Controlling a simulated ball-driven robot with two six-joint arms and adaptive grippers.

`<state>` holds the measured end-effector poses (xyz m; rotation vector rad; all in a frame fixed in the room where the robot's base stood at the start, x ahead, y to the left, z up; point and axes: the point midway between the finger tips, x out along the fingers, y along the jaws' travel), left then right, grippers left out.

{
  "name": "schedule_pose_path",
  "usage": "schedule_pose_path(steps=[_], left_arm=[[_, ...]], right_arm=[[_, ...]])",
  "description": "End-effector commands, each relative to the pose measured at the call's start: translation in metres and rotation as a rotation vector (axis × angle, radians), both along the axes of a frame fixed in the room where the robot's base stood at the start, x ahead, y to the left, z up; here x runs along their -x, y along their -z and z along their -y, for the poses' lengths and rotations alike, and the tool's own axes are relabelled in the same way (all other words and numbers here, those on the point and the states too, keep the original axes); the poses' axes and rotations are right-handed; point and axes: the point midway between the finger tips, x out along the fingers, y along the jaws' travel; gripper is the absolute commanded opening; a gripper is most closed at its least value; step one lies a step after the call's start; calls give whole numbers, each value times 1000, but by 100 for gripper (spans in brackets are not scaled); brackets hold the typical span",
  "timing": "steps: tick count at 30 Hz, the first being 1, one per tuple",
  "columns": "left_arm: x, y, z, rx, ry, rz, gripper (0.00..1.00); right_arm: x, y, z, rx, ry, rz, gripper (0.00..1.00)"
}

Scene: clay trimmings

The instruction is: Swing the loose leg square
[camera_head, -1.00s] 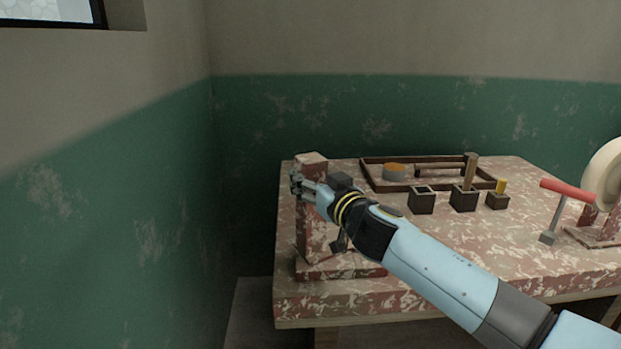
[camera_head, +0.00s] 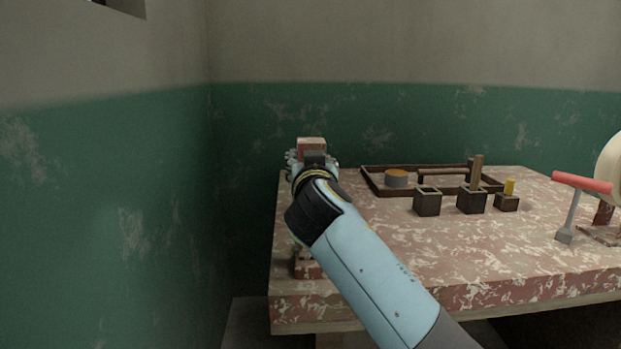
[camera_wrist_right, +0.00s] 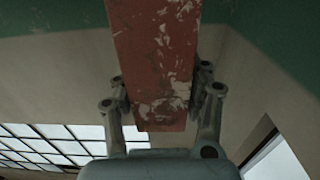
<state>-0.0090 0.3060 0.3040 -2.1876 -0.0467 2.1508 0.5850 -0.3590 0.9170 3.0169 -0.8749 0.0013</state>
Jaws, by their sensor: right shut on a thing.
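The loose leg (camera_head: 312,144) is a square red-brown post with pale chips, standing at the left end of the worktable (camera_head: 420,240). My right gripper (camera_head: 312,158) is at its upper part and hides most of its length; only its top shows above the jaws. In the right wrist view the leg (camera_wrist_right: 158,50) runs between the two fingers of my right gripper (camera_wrist_right: 161,85), which are shut on it, one on each side. The leg's foot is largely hidden by my arm. My left gripper is not in view.
A dark-rimmed tray (camera_head: 377,190) with a round orange-topped tin (camera_head: 396,179) lies at the back. Several small dark blocks stand before it, including one holding a wooden stick (camera_head: 476,172). A red-handled tool (camera_head: 582,183) is at the right. The table's middle is clear.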

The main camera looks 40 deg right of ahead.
Motion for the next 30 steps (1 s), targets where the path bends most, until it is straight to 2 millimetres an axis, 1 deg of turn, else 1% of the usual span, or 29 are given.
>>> schedule_pose_path(steps=[7, 8, 13, 20, 23, 26, 30], left_arm=[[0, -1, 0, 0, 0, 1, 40], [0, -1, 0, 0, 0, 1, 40], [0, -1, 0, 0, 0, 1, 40], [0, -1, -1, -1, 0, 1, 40], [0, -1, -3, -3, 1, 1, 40], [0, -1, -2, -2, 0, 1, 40], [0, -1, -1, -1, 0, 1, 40]], right_arm=[[0, -1, 1, 0, 2, -1, 0], [0, -1, 1, 1, 2, -1, 48], [0, -1, 0, 0, 1, -1, 70], [0, 0, 0, -1, 1, -1, 71], [3, 0, -2, -2, 0, -1, 71], [14, 1, -9, -5, -1, -2, 71], [36, 2, -23, -7, 1, -3, 71]])
